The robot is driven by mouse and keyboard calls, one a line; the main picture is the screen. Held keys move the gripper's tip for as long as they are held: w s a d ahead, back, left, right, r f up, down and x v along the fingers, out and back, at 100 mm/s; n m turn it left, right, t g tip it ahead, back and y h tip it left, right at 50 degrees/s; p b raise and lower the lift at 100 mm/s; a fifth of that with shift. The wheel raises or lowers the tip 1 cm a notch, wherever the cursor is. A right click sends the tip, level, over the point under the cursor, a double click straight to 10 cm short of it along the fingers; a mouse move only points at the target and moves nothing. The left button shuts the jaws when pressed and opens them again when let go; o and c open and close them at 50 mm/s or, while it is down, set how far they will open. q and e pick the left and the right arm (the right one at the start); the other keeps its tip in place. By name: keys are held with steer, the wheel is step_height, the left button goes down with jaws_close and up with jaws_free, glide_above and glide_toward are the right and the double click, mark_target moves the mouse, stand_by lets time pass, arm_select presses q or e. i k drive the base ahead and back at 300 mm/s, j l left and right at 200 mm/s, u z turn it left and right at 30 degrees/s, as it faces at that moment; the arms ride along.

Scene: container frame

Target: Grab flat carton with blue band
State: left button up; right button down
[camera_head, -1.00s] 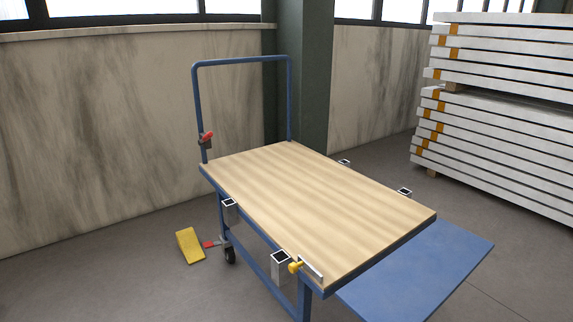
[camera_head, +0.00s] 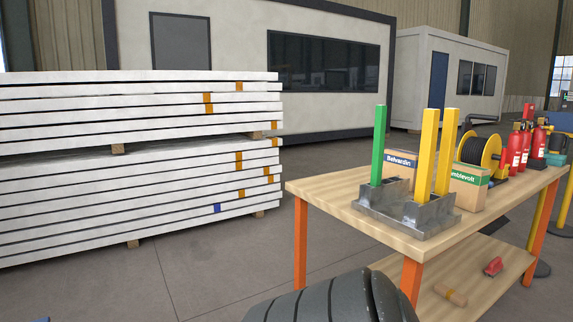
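A cardboard carton with a blue band (camera_head: 400,160) stands on the wooden-topped table at the right. A grey metal holder with upright posts is in front of it and hides its lower part. A second carton with a green band (camera_head: 468,180) stands to its right, partly behind the yellow posts. Neither of my grippers is in view.
The table (camera_head: 345,196) has orange legs and a lower shelf. The metal holder (camera_head: 405,212) carries green and yellow posts (camera_head: 428,150). A yellow reel (camera_head: 488,150) and red extinguishers (camera_head: 515,150) stand behind. Dark rounded shapes (camera_head: 340,302) fill the bottom middle. Stacked white panels (camera_head: 120,190) fill the left.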

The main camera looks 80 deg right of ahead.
mark_target(402, 163)
steer(key=z, duration=3.3)
steer(key=i+l+z, duration=0.4)
steer(key=l, duration=0.15)
steer(key=i+l+z, duration=0.55)
steer(key=i, duration=0.3)
steer(key=i+l+z, duration=0.2)
steer(key=i, duration=0.25)
steer(key=i+l+z, duration=0.15)
steer(key=i, duration=0.3)
steer(key=i+u, duration=0.3)
steer(key=i, duration=0.15)
steer(key=i+l+u, duration=0.15)
steer(key=i+u, duration=0.2)
steer(key=i+l+u, duration=0.3)
steer(key=i, duration=0.15)
